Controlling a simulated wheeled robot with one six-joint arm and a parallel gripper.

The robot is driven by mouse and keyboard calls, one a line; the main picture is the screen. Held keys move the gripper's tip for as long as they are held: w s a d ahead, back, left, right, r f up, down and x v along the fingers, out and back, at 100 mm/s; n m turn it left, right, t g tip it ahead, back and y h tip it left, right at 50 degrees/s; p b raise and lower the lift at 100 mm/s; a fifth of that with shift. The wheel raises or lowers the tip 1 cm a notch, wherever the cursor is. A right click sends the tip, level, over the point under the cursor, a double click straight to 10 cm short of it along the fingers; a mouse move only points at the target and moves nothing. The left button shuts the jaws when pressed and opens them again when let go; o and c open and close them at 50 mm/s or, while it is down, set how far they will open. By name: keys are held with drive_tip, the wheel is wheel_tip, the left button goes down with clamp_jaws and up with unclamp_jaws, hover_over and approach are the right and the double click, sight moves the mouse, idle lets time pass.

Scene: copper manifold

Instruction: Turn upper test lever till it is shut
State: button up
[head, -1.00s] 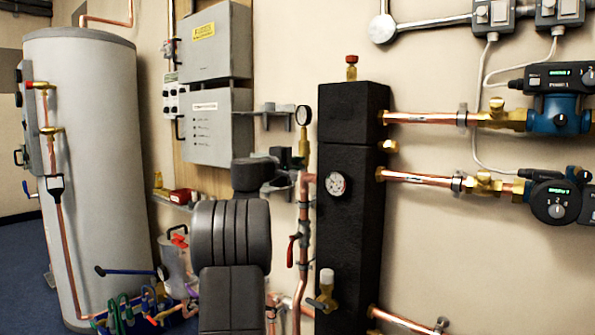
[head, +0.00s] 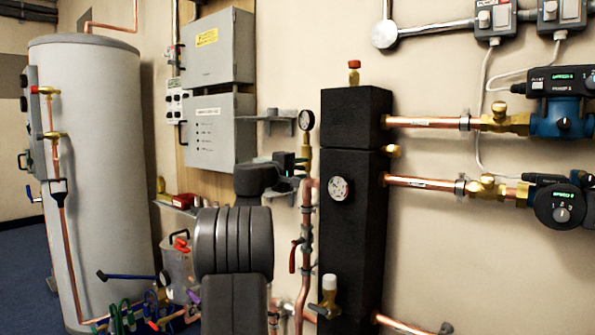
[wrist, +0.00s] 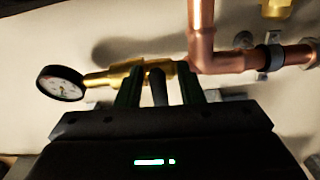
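In the wrist view a brass valve body (wrist: 122,78) lies across the picture with a round dial gauge (wrist: 61,83) on its left end. A dark lever (wrist: 158,87) stands at it, between the two dark fingers of my gripper (wrist: 160,88). The fingers are apart, with a gap visible on each side of the lever. In the head view my gripper (head: 297,166) is at the brass fitting (head: 306,158) below the small gauge (head: 307,120), left of the black column. My own arm partly hides this spot, and the lever cannot be made out there.
A copper elbow (wrist: 208,60) is close right of the fingers. In the head view the black column (head: 352,230) stands right of my gripper, and a red lever (head: 294,254) is on the pipe below. A grey bracket (head: 270,121) is on the wall behind.

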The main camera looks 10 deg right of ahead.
drive_tip(key=p+v, duration=0.1)
drive_tip(key=v, duration=1.2)
drive_tip(key=shift+s+a, duration=0.25)
drive_tip(key=shift+a, duration=0.05)
drive_tip(key=b+x, duration=0.1)
drive_tip(key=x, duration=1.3)
drive_tip(key=shift+r, duration=0.1)
drive_tip(key=shift+a, duration=0.1)
